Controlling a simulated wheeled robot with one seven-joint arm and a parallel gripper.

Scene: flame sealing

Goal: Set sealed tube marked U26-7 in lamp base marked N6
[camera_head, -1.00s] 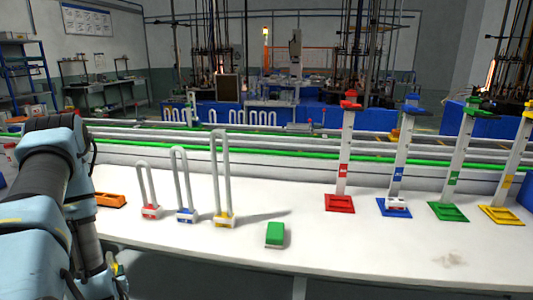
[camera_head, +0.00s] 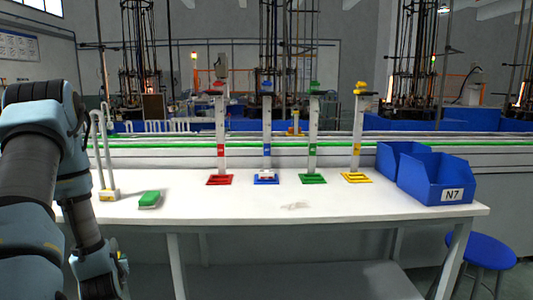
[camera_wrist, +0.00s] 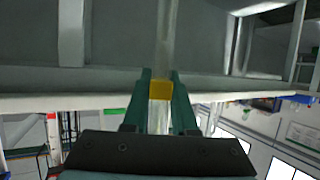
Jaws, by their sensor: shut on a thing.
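My gripper (camera_wrist: 160,95) is shut on a clear glass tube (camera_wrist: 166,45) with a yellow band (camera_wrist: 160,90), seen in the wrist view. No mark on the tube is readable. In the head view my arm is at the left and my gripper's hold is not clear. Four upright stands with coloured feet are on the table: red (camera_head: 219,180), blue (camera_head: 265,180), green (camera_head: 312,179) and yellow (camera_head: 356,177). A small white piece sits in the blue foot. The stands' labels are too small to read, so I cannot tell which is N6.
A green block (camera_head: 150,198) and a pale scrap (camera_head: 296,206) lie on the table (camera_head: 330,240). Blue bins, the front one marked N7 (camera_head: 430,175), are at the right. A blue stool (camera_head: 485,250) stands beside the table.

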